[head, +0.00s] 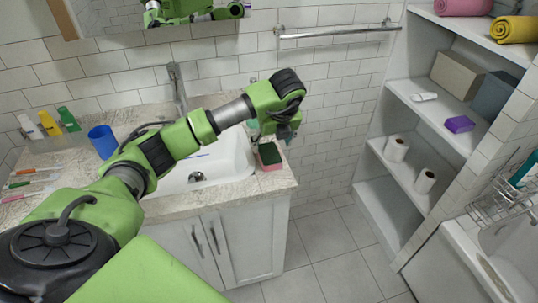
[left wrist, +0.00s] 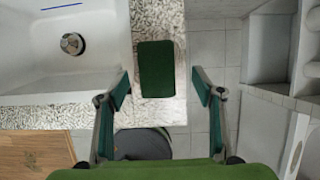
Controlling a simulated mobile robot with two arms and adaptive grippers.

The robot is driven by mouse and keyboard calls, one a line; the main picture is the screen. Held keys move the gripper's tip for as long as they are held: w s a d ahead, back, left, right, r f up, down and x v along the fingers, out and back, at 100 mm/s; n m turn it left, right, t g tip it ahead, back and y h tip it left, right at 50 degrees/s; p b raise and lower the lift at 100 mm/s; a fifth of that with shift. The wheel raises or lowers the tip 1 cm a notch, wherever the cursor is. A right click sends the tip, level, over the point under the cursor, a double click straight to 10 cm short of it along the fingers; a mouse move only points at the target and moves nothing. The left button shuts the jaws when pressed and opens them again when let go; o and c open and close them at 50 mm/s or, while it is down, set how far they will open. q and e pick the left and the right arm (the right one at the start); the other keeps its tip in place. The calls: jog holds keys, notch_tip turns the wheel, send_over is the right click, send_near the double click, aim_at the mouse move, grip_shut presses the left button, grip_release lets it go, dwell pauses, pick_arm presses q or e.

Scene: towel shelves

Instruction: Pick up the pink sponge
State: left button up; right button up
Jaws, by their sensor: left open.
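A sponge (head: 269,158) with a dark green top and a pink lower layer lies on the right front corner of the sink counter. In the left wrist view the sponge (left wrist: 157,68) shows only its green top, lying flat on the speckled counter. My left gripper (head: 279,132) is just above the sponge, pointing down. In the left wrist view my left gripper (left wrist: 162,88) is open and empty, its fingers spread wider than the sponge, one to each side. My right gripper is in neither view.
The white sink basin (head: 215,165) is left of the sponge. A blue cup (head: 103,142), several tubes and toothbrushes are on the counter's left. Shelves (head: 408,90) with towels, boxes and paper rolls stand at right. A wire rack (head: 500,205) crosses the bathtub. The floor between is clear.

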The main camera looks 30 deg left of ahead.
aim_at(269, 151)
pick_arm(q)
jog(key=p+x, duration=0.1)
jog(key=x, duration=0.1)
jog(key=p+x, duration=0.1)
jog(key=x, duration=0.2)
jog(key=shift+s+a+f, duration=0.15)
jog(key=shift+a+f, duration=0.1)
jog(key=shift+a, duration=0.1)
jog(key=shift+f, duration=0.25)
jog(key=c, duration=0.8)
